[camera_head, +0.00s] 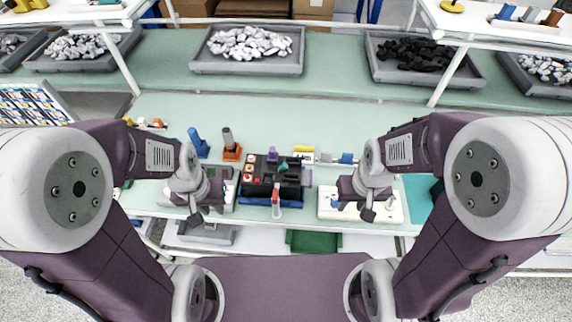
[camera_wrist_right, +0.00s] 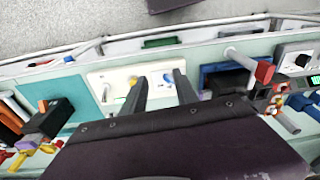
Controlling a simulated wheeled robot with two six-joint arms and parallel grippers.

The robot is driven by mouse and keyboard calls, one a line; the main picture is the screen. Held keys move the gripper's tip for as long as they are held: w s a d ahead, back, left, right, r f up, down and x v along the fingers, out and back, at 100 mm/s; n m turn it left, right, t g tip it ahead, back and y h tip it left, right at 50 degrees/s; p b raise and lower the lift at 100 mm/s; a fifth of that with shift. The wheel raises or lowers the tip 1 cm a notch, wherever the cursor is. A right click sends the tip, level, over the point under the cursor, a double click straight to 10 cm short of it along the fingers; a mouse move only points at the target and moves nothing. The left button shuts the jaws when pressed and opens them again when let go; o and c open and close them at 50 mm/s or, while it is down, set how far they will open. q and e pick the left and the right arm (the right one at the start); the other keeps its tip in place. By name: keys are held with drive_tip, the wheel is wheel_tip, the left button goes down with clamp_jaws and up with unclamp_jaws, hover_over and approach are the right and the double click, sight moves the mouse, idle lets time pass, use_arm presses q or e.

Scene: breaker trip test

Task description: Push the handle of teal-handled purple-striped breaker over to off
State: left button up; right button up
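A black block (camera_head: 257,187) with red buttons sits on a blue base at the middle of the bench in the head view. A small teal handle (camera_head: 283,168) shows on its top, with a purple piece (camera_head: 272,155) behind it. I cannot make out purple stripes or the handle's exact position. My right gripper (camera_head: 368,212) is right of the block, above a cream panel. In the right wrist view its two fingers (camera_wrist_right: 157,80) are apart and nothing is between them. My left gripper (camera_head: 197,216) is left of the block, above a grey item; its fingers are too small to judge.
A red-ended lever (camera_head: 276,201) stands at the block's front. The cream panel (camera_wrist_right: 105,78) carries a yellow and a blue knob. A teal mat (camera_wrist_right: 64,98) lies beside it. Blue (camera_head: 198,143) and orange-based (camera_head: 231,146) items stand back left. Bins line the rear shelf.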

drive_tip(key=shift+c, duration=0.8)
drive_tip(key=shift+w+a+r+g+y, duration=0.15)
drive_tip(key=shift+a+r+g+y, duration=0.3)
drive_tip(key=shift+a+r, duration=0.45)
drive_tip(key=shift+c, duration=0.4)
drive_tip(key=m+y+b, duration=0.1)
drive_tip(key=y+b, duration=0.4)
drive_tip(key=b, duration=0.2)
approach(286, 166)
drive_tip(key=x, duration=0.8)
drive_tip(key=shift+p, duration=0.35)
drive_tip(key=shift+a+f, duration=0.2)
drive_tip(key=shift+f, duration=0.05)
clamp_jaws()
